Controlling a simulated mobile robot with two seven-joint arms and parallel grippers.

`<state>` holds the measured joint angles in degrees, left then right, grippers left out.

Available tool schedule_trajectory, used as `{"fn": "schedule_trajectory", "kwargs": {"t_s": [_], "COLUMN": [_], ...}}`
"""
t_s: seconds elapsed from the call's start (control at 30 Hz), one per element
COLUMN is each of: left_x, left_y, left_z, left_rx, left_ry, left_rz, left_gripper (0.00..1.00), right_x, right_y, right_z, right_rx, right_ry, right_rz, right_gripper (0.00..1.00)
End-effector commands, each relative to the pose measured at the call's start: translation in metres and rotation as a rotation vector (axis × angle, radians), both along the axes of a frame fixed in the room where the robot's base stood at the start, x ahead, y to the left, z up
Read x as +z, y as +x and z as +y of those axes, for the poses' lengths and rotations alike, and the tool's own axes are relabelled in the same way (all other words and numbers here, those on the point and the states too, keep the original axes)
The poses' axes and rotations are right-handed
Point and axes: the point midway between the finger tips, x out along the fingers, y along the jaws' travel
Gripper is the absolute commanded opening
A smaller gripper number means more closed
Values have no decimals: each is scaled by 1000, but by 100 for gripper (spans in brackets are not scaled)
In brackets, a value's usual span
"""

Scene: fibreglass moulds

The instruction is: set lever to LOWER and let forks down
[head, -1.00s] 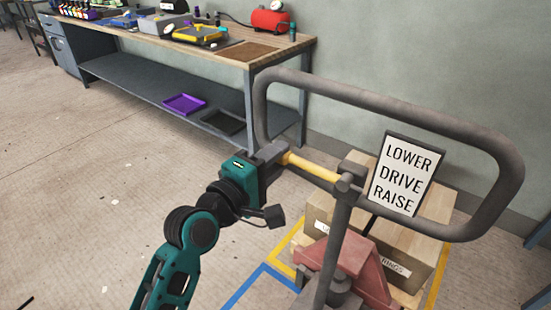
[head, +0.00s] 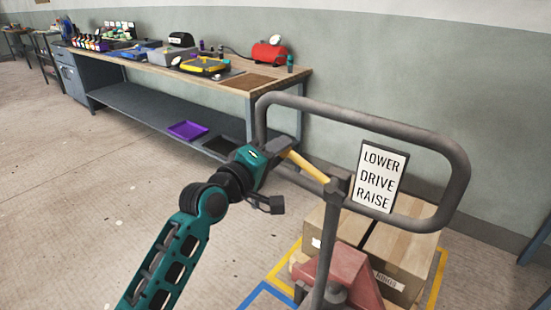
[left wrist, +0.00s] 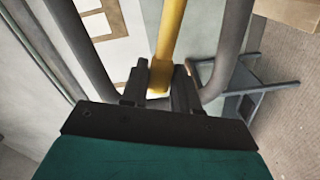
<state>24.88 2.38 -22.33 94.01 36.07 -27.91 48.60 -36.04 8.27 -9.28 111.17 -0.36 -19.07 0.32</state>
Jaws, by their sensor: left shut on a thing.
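The yellow lever (head: 309,168) slopes up to the left from its pivot on the grey handle (head: 455,180) of the red pallet truck (head: 348,272). My left gripper (head: 276,150) is shut on the lever's free end. In the left wrist view the lever (left wrist: 172,40) runs away from between the two dark fingers (left wrist: 158,88). A sign (head: 380,176) on the handle reads LOWER, DRIVE, RAISE from top to bottom. The forks are hidden under the load, so I cannot tell their height. My right gripper is out of view.
Cardboard boxes (head: 395,240) sit behind the truck's red body, within yellow floor marking (head: 438,282). A workbench (head: 215,85) with tools and a red tank (head: 268,54) stands along the wall. The floor at left is clear.

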Motion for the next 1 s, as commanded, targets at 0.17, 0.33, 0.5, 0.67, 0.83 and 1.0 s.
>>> {"fn": "schedule_trajectory", "kwargs": {"t_s": [0.17, 0.33, 0.5, 0.67, 0.83, 1.0], "left_x": [12, 17, 18, 18, 18, 18], "left_y": [-1, -3, -4, -4, -4, -4], "left_z": [-3, -6, -6, -7, -7, -7], "left_rx": [-2, -2, -1, -2, -1, -1], "left_ry": [60, 102, 119, 123, 123, 122], "left_rz": [-42, -73, -87, -91, -93, -92], "left_gripper": [0, 0, 0, 0, 0, 41], "right_x": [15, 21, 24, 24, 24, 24], "right_y": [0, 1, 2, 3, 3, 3], "right_z": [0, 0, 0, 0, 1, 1], "right_rx": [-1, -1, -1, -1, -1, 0], "right_ry": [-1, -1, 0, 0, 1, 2], "right_rz": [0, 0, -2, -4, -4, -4], "right_gripper": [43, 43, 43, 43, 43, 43]}}
